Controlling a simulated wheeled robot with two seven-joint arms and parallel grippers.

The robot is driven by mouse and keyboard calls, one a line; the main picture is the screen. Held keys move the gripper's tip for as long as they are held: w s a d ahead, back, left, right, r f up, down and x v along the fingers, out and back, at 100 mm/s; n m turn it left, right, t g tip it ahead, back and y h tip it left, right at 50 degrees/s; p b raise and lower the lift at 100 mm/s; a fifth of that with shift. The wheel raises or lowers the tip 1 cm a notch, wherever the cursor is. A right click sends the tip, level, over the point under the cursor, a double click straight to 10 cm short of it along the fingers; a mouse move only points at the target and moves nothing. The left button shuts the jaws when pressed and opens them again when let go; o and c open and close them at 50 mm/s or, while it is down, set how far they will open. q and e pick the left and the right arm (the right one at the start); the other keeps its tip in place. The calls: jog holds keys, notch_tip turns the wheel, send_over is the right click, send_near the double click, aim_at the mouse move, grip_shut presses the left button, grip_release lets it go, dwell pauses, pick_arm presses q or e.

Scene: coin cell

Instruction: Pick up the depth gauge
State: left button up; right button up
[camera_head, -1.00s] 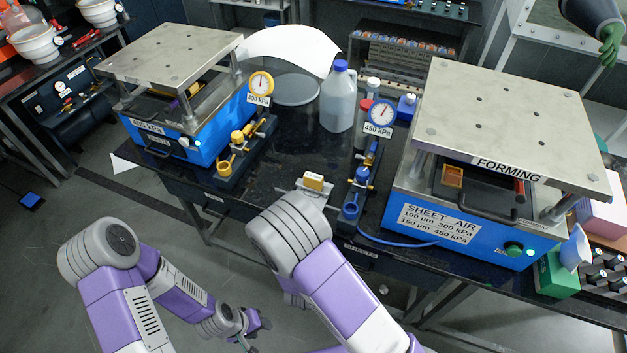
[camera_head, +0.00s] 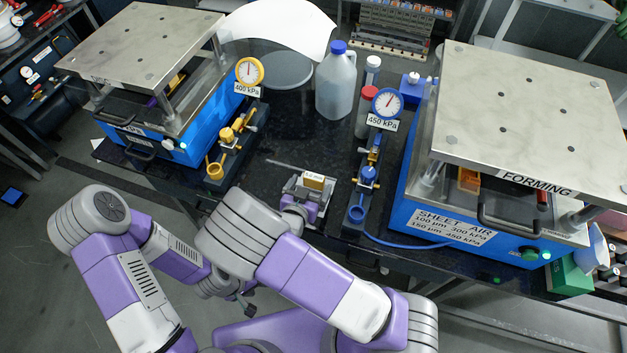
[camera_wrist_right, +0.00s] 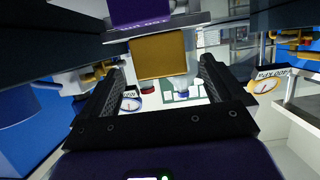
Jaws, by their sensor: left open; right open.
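What looks like the depth gauge, a small grey metal piece with a tan labelled block (camera_head: 314,181) and a thin rod reaching left, is at the table's front edge between the two pressure-gauge stands. My right gripper (camera_head: 298,207) is at its near side, partly hidden by my own arm. In the right wrist view the open fingers (camera_wrist_right: 160,95) stand to either side of the tan block (camera_wrist_right: 158,55); I see no grip on it. My left gripper (camera_head: 245,306) hangs low before the table, partly hidden by my right arm, open.
A 400 kPa gauge stand (camera_head: 249,72) is to the left and a 450 kPa stand (camera_head: 387,103) close to the right. The forming press (camera_head: 530,120) is at right, another press (camera_head: 150,50) at left. A bottle (camera_head: 336,85) stands behind.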

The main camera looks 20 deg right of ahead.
aim_at(313, 180)
jog(key=x, duration=0.4)
jog(key=shift+r, duration=0.45)
jog(key=c, duration=1.3)
